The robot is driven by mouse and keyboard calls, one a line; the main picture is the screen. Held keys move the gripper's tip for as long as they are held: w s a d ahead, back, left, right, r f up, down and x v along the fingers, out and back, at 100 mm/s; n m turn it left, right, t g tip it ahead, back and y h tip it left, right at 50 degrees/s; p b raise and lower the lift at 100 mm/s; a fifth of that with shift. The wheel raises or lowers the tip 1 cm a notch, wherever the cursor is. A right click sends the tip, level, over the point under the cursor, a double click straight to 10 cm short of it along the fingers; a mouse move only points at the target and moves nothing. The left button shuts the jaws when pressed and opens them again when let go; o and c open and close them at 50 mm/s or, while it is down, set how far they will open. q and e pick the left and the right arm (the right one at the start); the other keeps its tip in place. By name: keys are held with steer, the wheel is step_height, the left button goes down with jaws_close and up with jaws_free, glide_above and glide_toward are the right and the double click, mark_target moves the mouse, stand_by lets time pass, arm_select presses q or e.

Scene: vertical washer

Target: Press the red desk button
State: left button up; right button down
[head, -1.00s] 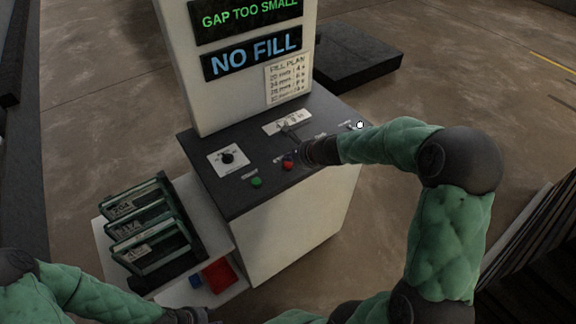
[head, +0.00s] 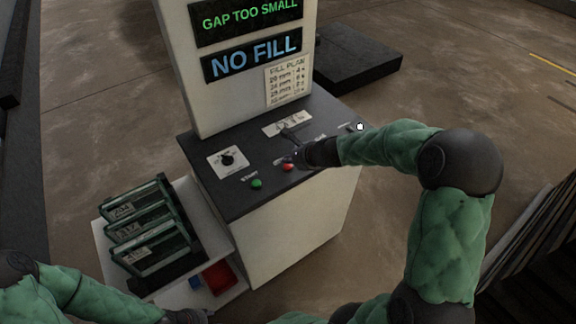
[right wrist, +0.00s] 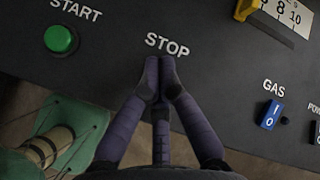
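The red button (head: 288,167) is on the dark top panel of the machine, right of the green button (head: 257,183). My right gripper (head: 296,157) is right at the red button in the head view, partly covering the area behind it. In the right wrist view its fingertips (right wrist: 160,76) are together, just below the STOP label (right wrist: 167,44); the red button is hidden there behind the fingers. I cannot tell whether they touch it. The green button under START also shows in the right wrist view (right wrist: 61,39). My left gripper (head: 188,316) is at the bottom edge, its fingers unclear.
A blue GAS rocker switch (right wrist: 271,114) lies right of the fingers. A dial (head: 228,159) is on the panel's left. Displays read GAP TOO SMALL (head: 247,13) and NO FILL (head: 251,57). A rack of dark frames (head: 150,235) and a red bin (head: 218,277) stand at left.

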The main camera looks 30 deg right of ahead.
mark_target(289, 168)
steer(key=shift+f, duration=0.1)
steer(key=shift+f+b, duration=0.35)
steer(key=shift+b, duration=0.1)
steer(key=shift+f+b, duration=0.5)
steer(key=shift+b, duration=0.05)
stand_by(0.8)
steer(key=shift+r, duration=0.15)
steer(key=shift+r+p, duration=0.8)
steer(key=shift+p, duration=0.05)
step_height(289, 168, up, 5)
steer(key=p, duration=0.4)
steer(key=shift+p, duration=0.35)
